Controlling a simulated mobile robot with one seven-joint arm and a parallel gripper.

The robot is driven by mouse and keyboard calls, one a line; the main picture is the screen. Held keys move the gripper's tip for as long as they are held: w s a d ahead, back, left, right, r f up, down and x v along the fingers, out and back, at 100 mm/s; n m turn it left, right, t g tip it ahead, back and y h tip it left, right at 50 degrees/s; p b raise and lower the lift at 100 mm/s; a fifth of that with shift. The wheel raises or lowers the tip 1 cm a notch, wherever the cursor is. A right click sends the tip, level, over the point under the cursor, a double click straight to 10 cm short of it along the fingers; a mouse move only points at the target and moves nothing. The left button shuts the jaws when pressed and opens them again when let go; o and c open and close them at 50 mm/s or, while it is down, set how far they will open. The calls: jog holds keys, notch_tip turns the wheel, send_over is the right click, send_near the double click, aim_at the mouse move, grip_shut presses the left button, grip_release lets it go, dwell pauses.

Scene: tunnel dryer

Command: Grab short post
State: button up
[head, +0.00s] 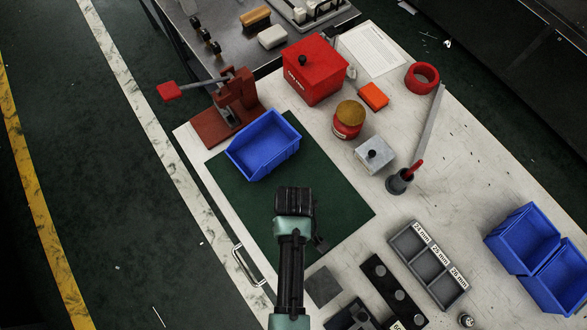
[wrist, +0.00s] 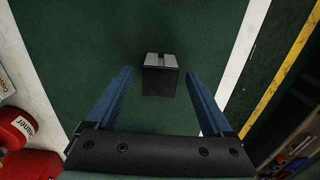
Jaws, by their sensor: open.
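My gripper (head: 293,198) hangs over the dark green mat (head: 335,210), in front of the blue bin in the head view. In the wrist view its two blue fingers are apart, and the space between their tips (wrist: 160,74) frames a small dark block (wrist: 160,82) with a light grey, grooved top. This block may be the short post. It lies between the fingers in the picture; I see no contact with either finger, and its height against the fingertips is unclear. In the head view my gripper hides it.
A blue bin (head: 262,145) stands just beyond my gripper, with a red press (head: 230,110) behind it. A red jar (head: 348,122), a grey box (head: 375,154) and a grey sorting tray (head: 430,265) stand to the right. The mat right of my gripper is clear.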

grip_shut()
dwell(0.3)
